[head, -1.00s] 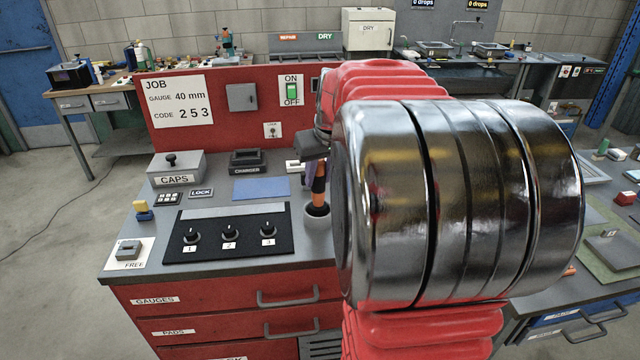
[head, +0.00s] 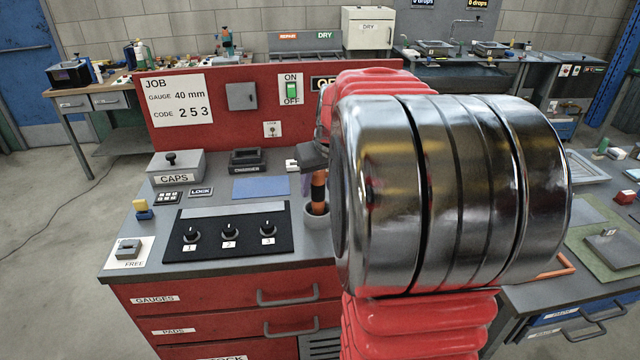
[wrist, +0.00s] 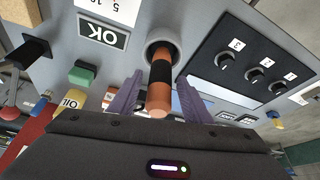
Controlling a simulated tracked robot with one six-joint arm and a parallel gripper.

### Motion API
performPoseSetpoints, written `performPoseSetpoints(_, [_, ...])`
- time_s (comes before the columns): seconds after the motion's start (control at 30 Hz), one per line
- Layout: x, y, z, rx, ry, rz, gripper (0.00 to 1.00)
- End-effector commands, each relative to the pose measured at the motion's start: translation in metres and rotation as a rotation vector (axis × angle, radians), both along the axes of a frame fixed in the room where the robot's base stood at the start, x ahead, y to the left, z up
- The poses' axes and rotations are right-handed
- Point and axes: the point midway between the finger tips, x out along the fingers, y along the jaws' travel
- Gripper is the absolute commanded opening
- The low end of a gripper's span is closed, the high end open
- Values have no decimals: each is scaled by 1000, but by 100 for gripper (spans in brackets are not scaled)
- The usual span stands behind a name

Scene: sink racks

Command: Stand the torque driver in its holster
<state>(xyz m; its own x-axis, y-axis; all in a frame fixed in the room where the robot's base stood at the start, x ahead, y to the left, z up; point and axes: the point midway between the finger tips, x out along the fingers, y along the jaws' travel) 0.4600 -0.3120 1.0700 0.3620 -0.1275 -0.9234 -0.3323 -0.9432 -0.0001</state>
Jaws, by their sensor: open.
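The torque driver, with an orange and black handle (head: 318,192), stands close to upright in the round grey holster (head: 317,219) on the red bench. In the wrist view, the driver (wrist: 160,82) rises from the holster's ring (wrist: 152,48) with its butt end toward me. My gripper (wrist: 160,90) is open, with one purple finger on each side of the handle and a gap showing beside it. In the head view, my gripper (head: 312,178) is partly hidden by my arm. The driver's lower end is hidden inside the holster.
A black panel with three knobs (head: 229,234) lies left of the holster. A blue pad (head: 261,187), a charger (head: 247,160) and a caps box (head: 176,166) stand behind. The red back panel (head: 235,120) rises beyond them. My arm hides the bench's right side.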

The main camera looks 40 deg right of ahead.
Motion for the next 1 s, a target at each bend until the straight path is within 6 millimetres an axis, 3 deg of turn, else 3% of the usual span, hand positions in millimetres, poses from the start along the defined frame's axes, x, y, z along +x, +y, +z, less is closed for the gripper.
performPoseSetpoints(0.37, [-3,1,12,-2,-3,0,44])
performPoseSetpoints(1.0, [-39,14,104,-2,-2,1,44])
